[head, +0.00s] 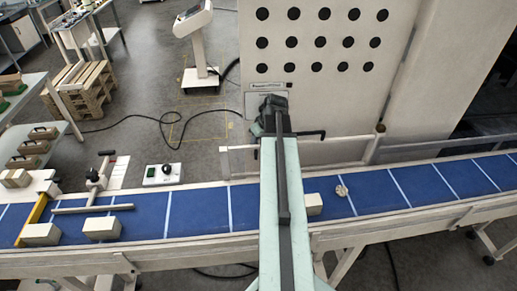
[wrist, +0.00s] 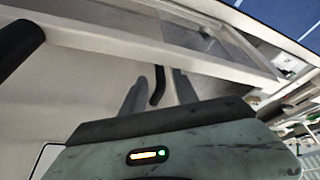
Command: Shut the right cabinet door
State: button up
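A pale cabinet front (head: 320,18) with rows of round black holes stands behind the conveyor in the head view. A slanting seam parts it from a plain pale panel (head: 445,60) on the right; I cannot tell whether this is the right door or how far it stands open. My gripper (head: 272,104) is at the cabinet's lower part, its fingers hidden in the head view. In the wrist view, my gripper (wrist: 160,88) has its two fingers apart, with a black handle-like bar (wrist: 157,86) between them. I cannot tell whether they touch it.
A blue conveyor belt (head: 195,210) runs under my arm, carrying pale blocks (head: 102,228) and a small round piece (head: 341,190). A low rail (head: 345,148) runs before the cabinet. A scale (head: 199,50) and pallets (head: 82,85) stand left. Floor between them is mostly open, with cables.

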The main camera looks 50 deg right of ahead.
jog(key=shift+b+x, duration=0.4)
jog(key=shift+x, duration=0.75)
jog(key=shift+s, duration=0.1)
grip_shut()
